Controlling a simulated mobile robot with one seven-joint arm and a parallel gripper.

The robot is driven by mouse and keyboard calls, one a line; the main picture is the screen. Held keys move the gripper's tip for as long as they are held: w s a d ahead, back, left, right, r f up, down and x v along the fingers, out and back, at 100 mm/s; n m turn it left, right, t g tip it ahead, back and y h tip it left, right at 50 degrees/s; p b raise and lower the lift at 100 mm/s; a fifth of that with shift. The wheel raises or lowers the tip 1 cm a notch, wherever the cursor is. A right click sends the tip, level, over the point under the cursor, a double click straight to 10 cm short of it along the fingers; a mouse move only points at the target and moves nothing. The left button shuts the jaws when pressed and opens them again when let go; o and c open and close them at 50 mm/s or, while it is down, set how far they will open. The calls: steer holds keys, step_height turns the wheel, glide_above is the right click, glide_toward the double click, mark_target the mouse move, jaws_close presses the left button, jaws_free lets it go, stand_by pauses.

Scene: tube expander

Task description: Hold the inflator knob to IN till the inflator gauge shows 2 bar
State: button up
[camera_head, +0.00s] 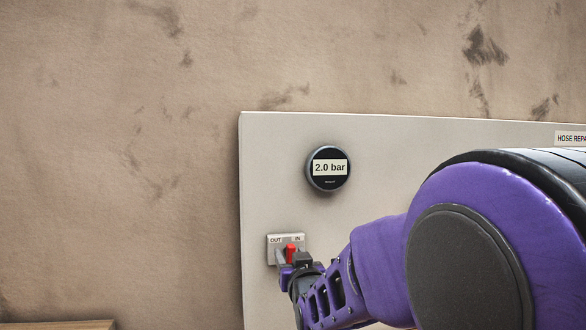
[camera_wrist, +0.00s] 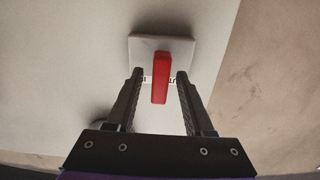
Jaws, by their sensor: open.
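The inflator gauge (camera_head: 328,168) is a round dark dial on the panel, and its display reads 2.0 bar. Below it is a small plate (camera_head: 273,240) marked OUT on the left and IN on the right. The red inflator knob (camera_head: 291,251) stands on this plate, near the IN side in the head view. In the wrist view the red knob (camera_wrist: 161,78) is upright in the picture, between the two fingers. My gripper (camera_wrist: 158,76) is open, with a gap showing on both sides of the knob. In the head view my gripper (camera_head: 291,262) partly hides the knob's lower part.
The pale panel (camera_head: 420,150) stands against a stained brown wall (camera_head: 120,150). A label reading HOSE REPA (camera_head: 571,138) is at the panel's upper right, cut off by the frame. A wooden edge (camera_head: 60,325) shows at lower left. My arm hides the panel's lower right.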

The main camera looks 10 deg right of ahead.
steer(key=s, duration=0.7)
steer(key=shift+w+r, duration=0.1)
steer(key=shift+r, duration=0.05)
stand_by(0.3)
steer(key=w, duration=0.7)
steer(key=shift+s+m, duration=0.1)
steer(key=shift+m, duration=0.9)
steer(key=m, duration=0.3)
steer(key=shift+d+f, duration=0.15)
steer(key=shift+f, duration=0.05)
steer(key=shift+n, duration=0.7)
